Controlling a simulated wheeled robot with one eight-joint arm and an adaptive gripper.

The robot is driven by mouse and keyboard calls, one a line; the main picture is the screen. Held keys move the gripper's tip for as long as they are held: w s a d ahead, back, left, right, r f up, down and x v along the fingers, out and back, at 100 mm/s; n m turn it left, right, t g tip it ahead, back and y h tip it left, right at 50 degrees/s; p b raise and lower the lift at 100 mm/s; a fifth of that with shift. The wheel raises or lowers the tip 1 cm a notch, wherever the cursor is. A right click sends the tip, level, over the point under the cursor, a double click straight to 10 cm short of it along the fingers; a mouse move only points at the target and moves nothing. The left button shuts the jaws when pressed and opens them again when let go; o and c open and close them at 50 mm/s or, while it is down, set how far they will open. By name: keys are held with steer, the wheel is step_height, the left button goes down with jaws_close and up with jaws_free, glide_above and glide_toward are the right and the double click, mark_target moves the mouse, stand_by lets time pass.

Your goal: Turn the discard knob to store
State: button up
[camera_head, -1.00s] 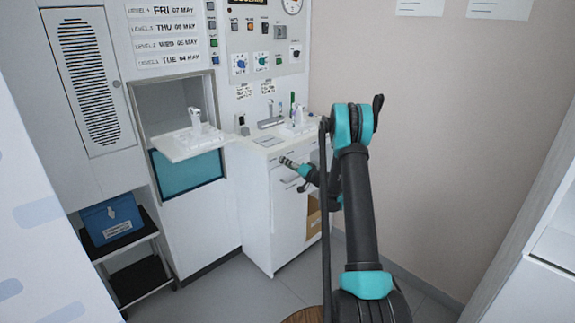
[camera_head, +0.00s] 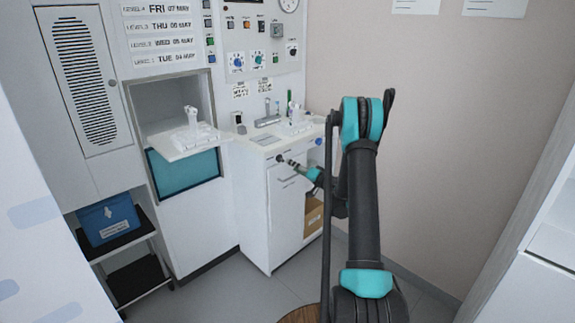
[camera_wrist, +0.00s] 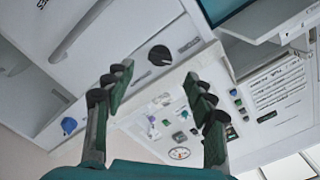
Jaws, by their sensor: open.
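A round black knob (camera_wrist: 160,55) is on the white cabinet's front panel in the wrist view, with a small label strip on either side of it. The label words are too small to read. In the head view a dark spot that looks like this knob (camera_head: 281,157) is just beyond my gripper (camera_head: 292,163). In the wrist view my gripper (camera_wrist: 159,92) is open and empty, its two green-padded fingers well apart. The knob lies beyond the fingertips, between their lines, and appears untouched. A blue knob (camera_wrist: 68,125) is on the same panel; it also shows in the head view (camera_head: 318,141).
The white cabinet (camera_head: 255,215) has a worktop with a tap (camera_head: 268,118) and a white device (camera_head: 295,122). A tray shelf (camera_head: 178,147) juts out at left. A blue box (camera_head: 108,220) stands on a black trolley. Floor in front of the cabinet is clear.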

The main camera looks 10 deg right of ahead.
steer(key=shift+v, duration=2.7)
